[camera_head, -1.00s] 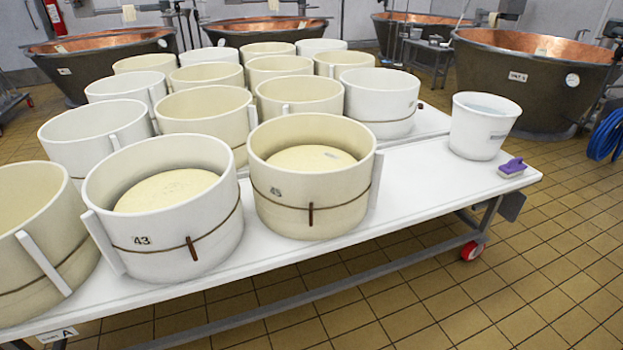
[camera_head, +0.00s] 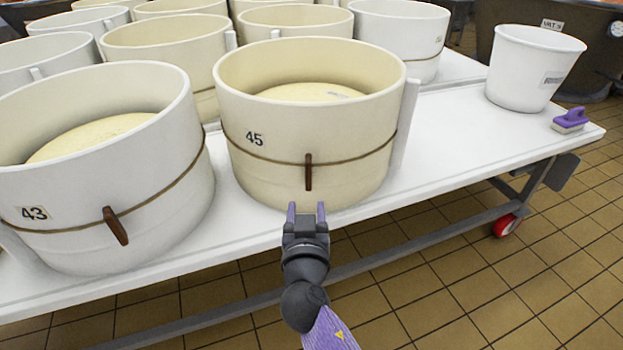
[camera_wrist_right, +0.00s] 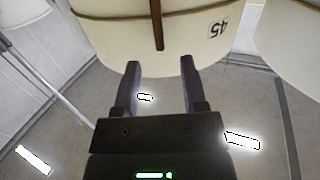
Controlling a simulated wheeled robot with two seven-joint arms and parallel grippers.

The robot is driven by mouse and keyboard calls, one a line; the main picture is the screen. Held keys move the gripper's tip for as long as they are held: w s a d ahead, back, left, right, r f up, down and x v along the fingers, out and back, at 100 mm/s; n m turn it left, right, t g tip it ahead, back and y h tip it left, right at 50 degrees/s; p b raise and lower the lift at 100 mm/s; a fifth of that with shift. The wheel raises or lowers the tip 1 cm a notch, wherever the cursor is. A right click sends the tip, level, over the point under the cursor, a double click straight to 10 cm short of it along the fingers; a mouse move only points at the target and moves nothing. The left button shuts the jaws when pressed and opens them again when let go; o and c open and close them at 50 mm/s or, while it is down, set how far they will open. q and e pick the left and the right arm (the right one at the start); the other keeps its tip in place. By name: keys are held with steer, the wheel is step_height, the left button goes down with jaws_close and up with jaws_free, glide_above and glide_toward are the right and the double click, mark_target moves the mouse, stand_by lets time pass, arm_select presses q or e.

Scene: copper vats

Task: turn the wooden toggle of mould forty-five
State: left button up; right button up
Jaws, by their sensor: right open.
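Mould forty-five (camera_head: 275,172) is a cream round mould marked 45, standing on the white table with a pale cheese inside. A cord runs around it, and its brown wooden toggle (camera_head: 308,172) hangs upright on the front wall. The toggle also shows in the right wrist view (camera_wrist_right: 157,25), above and between the fingertips. My right gripper (camera_head: 306,208) is open and empty, just below and in front of the toggle, apart from it. It also shows in the wrist view (camera_wrist_right: 158,80). My left gripper is not in view.
Mould forty-three (camera_head: 160,215), white with its own tilted toggle (camera_head: 115,226), stands close on the left. Several moulds stand behind. A white bucket (camera_head: 530,75) and a purple brush (camera_head: 570,119) are on the right. The white table (camera_head: 440,150) is clear right of mould forty-five.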

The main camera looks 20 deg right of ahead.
mark_target(308, 171)
steer(key=x, duration=0.3)
steer(key=r+b+x, duration=0.1)
steer(key=x, duration=0.2)
steer(key=b+x, duration=0.1)
steer(key=x, duration=0.2)
steer(key=shift+d+r, duration=0.15)
steer(key=shift+r, duration=0.2)
steer(key=shift+w+d, duration=0.1)
steer(key=shift+w, duration=0.15)
steer(key=shift+w+r, duration=0.1)
steer(key=shift+c, duration=0.7)
steer(key=c, duration=0.5)
jaws_close()
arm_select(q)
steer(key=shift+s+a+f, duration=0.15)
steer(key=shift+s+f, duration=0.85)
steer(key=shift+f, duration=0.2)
